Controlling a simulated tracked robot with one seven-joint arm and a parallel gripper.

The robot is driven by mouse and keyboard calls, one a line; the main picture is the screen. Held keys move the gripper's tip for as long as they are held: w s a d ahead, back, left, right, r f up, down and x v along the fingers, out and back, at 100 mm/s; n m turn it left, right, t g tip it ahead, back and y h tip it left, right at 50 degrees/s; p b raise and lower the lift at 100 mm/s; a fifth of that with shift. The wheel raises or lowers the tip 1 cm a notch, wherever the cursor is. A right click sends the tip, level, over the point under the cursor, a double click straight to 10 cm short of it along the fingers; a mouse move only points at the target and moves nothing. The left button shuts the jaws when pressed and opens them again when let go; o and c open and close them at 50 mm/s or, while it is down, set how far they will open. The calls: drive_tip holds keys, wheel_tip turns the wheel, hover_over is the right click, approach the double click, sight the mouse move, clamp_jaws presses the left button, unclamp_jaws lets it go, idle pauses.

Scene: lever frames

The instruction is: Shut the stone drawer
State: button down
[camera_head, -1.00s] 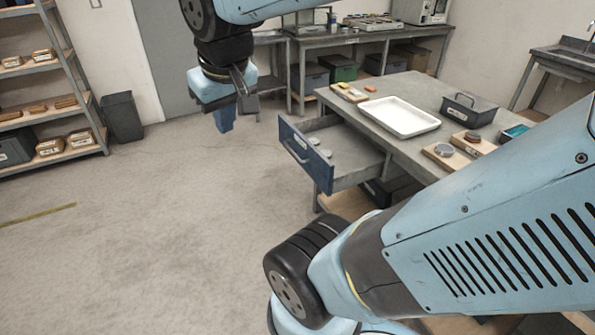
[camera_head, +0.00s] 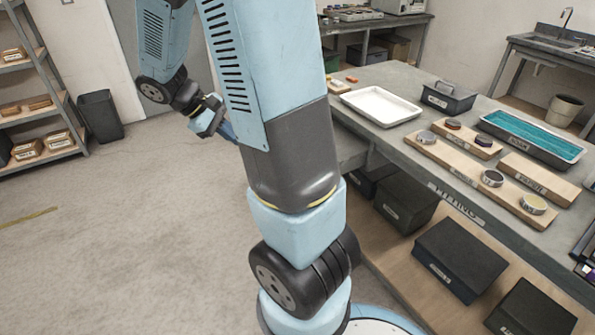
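The stone drawer is mostly hidden behind my arm. A grey part (camera_head: 349,152) that looks like its side shows just right of the arm, below the worktop, and seems to stick out from the table. Its blue front and handle cannot be made out clearly. My gripper (camera_head: 228,132) is at the upper left, beyond the arm, low over the floor side of the table. A small blue piece at its tip is partly covered by the arm. Whether it touches the drawer, and whether its fingers are open, cannot be seen.
The table (camera_head: 395,150) carries a white tray (camera_head: 380,106), a black caddy (camera_head: 447,98), a teal-lined tray (camera_head: 530,137) and wooden boards with small discs. Dark boxes (camera_head: 462,258) stand on the shelf below. A bin (camera_head: 100,116) is by the wall. The floor at left is clear.

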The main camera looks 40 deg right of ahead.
drive_tip(key=w+d+f+n+h, duration=0.2)
drive_tip(key=d+f+n+h, duration=0.2)
drive_tip(key=f, duration=0.6)
drive_tip(key=w+d+f+n+h, duration=0.2)
drive_tip(key=d+f+n+h, duration=0.15)
drive_tip(key=f, duration=0.55)
drive_tip(key=w+d+f+n+h, duration=0.2)
drive_tip(key=d+f+n+h, duration=0.15)
drive_tip(key=f, duration=0.65)
drive_tip(key=x, duration=1.4)
drive_tip(key=shift+d+r, duration=0.15)
drive_tip(key=shift+r, duration=0.05)
